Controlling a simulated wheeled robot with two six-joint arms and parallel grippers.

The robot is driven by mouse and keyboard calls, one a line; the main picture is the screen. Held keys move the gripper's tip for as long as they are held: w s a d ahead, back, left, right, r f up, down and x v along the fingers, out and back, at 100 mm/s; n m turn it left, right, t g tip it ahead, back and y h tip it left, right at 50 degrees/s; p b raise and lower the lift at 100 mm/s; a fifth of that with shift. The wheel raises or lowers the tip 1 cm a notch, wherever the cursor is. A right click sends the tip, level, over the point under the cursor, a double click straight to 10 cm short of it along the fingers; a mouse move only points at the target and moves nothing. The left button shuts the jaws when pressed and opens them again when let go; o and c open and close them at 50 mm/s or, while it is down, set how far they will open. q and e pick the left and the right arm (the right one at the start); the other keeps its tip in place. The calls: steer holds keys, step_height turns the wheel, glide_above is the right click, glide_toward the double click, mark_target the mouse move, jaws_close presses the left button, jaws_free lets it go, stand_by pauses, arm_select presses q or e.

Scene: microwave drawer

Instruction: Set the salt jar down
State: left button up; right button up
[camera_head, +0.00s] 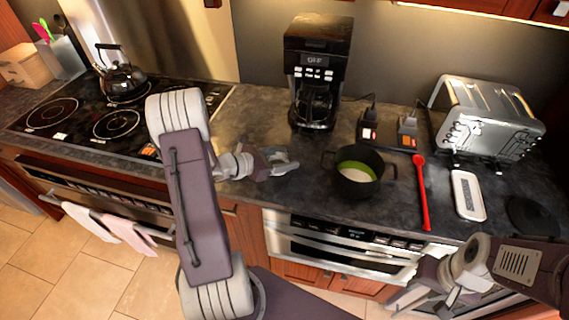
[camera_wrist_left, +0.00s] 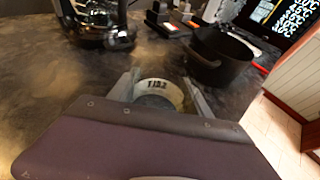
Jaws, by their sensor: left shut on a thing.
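My left gripper (camera_head: 285,163) reaches in over the counter, between the stove and the black pot. In the left wrist view its two fingers (camera_wrist_left: 158,95) are closed on the salt jar (camera_wrist_left: 158,91), a small round pale jar with dark lettering. In the head view the jar is mostly hidden by the gripper. The jar is at or just above the dark countertop (camera_head: 260,125); I cannot tell whether it touches. My right gripper (camera_head: 415,297) is at the lower right, in front of the oven; its finger opening is unclear.
A black pot (camera_head: 372,187) with green and white contents stands right of the left gripper. A coffee maker (camera_head: 318,62) stands behind. Counter around the jar is bare.

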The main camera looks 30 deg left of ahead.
arm_select(q)
step_height(320, 180, down, 3)
steer(key=shift+w+a, duration=0.1)
steer(key=shift+f, duration=0.1)
steer(key=o, duration=1.4)
steer(key=shift+r, duration=0.3)
steer(key=shift+s+a, duration=0.2)
steer(key=shift+s, duration=0.2)
steer(key=v, duration=1.1)
